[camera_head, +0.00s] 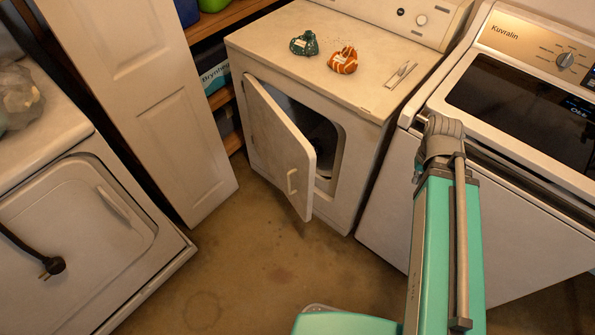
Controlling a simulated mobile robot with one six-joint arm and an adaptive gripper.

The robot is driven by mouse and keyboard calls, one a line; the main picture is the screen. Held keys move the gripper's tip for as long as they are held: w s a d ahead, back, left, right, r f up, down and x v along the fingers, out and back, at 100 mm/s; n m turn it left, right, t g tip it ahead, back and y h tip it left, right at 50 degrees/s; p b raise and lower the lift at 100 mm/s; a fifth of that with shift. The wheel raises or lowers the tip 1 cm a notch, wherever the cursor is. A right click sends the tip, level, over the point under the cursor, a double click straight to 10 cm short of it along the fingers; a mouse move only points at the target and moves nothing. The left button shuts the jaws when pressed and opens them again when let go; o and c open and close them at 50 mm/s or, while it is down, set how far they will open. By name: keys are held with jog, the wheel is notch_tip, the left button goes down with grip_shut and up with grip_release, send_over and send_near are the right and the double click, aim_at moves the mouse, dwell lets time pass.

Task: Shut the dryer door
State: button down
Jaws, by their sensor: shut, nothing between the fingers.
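The dryer (365,75) stands at the top centre, a white machine with a flat top and a round-cornered front opening. Its door (283,150) is hinged at the left and stands well open, swung out over the floor. A small pale handle (292,182) is on the door near its free edge. The dark drum shows behind the door, partly hidden by it. My gripper (428,122), the grey end of my teal arm, is shut and empty. It appears right of the dryer, in front of the neighbouring machine, apart from the door. Its fingertips are hard to make out.
A green bundle (304,43), an orange patterned bundle (343,61) and a small light item (401,74) lie on the dryer. A washer (500,190) stands right, another machine (80,220) left, and a white panel door (150,95) beside shelves. The floor (250,265) before the dryer is clear.

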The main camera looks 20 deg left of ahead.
jog(key=n+t+h+b, duration=0.45)
jog(key=n+b, duration=0.95)
jog(key=n, duration=0.6)
send_over(311, 167)
jog(key=s, duration=0.4)
notch_tip(311, 167, down, 11)
jog(key=s+a+f+n+t+b, duration=0.1)
jog(key=s+a+n+b, duration=0.1)
jog(key=a, duration=0.3)
jog(key=s+a+n+t+h+b, duration=0.1)
jog(key=s+a+n, duration=0.2)
jog(key=a+n, duration=0.2)
jog(key=shift+a+f+b, duration=0.35)
jog(key=shift+a+b, duration=0.05)
jog(key=shift+a, duration=0.25)
jog(key=shift+w+f, duration=0.1)
jog(key=shift+w, duration=0.05)
